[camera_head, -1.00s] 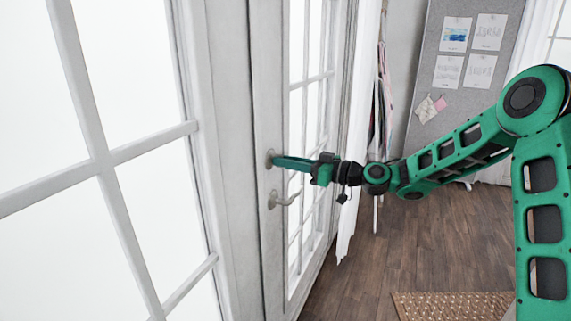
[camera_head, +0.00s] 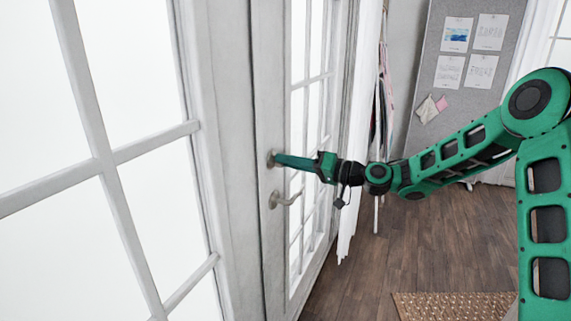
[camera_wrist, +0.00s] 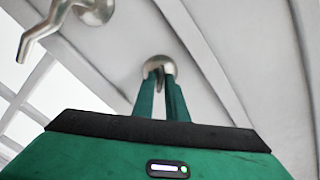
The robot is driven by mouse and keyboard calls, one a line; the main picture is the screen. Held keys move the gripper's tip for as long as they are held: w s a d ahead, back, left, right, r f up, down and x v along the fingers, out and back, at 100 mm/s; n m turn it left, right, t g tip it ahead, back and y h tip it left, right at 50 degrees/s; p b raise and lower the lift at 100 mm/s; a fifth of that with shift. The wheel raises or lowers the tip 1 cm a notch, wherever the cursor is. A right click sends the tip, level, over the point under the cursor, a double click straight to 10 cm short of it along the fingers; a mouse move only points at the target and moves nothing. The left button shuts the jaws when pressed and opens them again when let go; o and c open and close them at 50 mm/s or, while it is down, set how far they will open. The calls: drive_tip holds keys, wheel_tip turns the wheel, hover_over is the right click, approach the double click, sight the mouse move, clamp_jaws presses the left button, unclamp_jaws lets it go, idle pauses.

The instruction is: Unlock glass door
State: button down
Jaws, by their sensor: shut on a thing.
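The white-framed glass door (camera_head: 275,239) stands shut in the head view, with a round metal lock (camera_head: 271,158) above its lever handle (camera_head: 284,199). My gripper (camera_head: 279,160) reaches the lock from the right. In the wrist view, the two green fingers of my gripper (camera_wrist: 160,84) are close together on the turn piece of the lock (camera_wrist: 159,65), one on each side of it. The fingers hide part of the turn piece. The lever handle also shows in the wrist view (camera_wrist: 45,28) at the upper left, apart from the fingers.
A fixed glazed panel (camera_head: 105,165) fills the left of the head view. A white curtain (camera_head: 352,210) hangs just right of the door. A grey pin board (camera_head: 465,60) stands behind. The wooden floor (camera_head: 390,250) is clear except for a woven mat (camera_head: 450,306).

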drive_tip(key=m, duration=0.4)
drive_tip(key=shift+w+d+f+m, duration=0.15)
drive_tip(key=shift+w+d+m, duration=0.1)
drive_tip(key=shift+d+m, duration=0.1)
drive_tip(key=shift+f+m, duration=0.15)
drive_tip(key=shift+m, duration=1.8)
drive_tip(key=c, duration=1.9)
unclamp_jaws()
drive_tip(key=shift+w, duration=0.1)
drive_tip(key=shift+a, duration=0.1)
drive_tip(key=shift+s, duration=0.2)
drive_tip(key=v, duration=1)
drive_tip(key=shift+d, duration=0.4)
